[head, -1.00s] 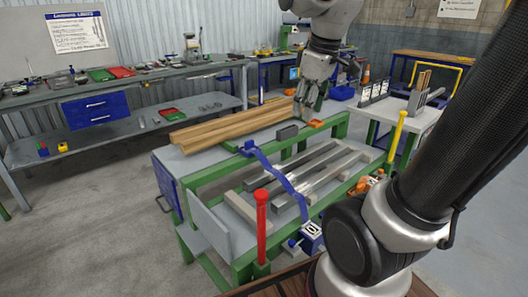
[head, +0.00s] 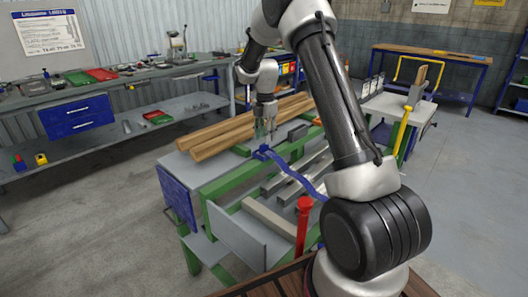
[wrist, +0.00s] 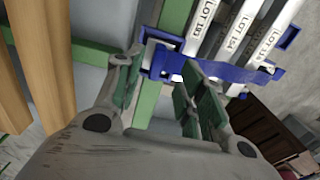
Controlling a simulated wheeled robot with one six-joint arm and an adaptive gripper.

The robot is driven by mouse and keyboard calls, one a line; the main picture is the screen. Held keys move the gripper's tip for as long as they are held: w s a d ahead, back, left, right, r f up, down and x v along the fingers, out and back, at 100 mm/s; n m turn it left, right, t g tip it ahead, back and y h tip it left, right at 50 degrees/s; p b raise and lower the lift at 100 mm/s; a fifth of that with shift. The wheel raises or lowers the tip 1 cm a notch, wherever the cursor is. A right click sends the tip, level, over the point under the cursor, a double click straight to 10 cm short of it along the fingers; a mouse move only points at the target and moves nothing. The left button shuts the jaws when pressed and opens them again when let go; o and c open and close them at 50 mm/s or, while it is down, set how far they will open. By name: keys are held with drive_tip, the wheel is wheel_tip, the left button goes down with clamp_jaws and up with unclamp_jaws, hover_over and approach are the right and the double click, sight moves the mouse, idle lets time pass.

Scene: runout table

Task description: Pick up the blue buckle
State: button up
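In the wrist view the blue buckle (wrist: 160,62) lies ahead of and between my fingers. My gripper (head: 263,132) is just above it, pointing down. In the wrist view my gripper (wrist: 165,82) is open, with green pads apart and nothing held between them. I cannot tell whether a finger touches the buckle. The strap's other end is hidden behind my arm in the head view.
Metal bars labelled LOT (wrist: 240,25) lie under the strap. Wooden beams (head: 235,135) lie beside the buckle on the table.

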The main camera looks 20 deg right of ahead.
sight(264, 144)
wheel_tip(264, 144, down, 5)
drive_tip(key=shift+w+a+f, duration=0.1)
drive_tip(key=shift+a, duration=0.05)
clamp_jaws()
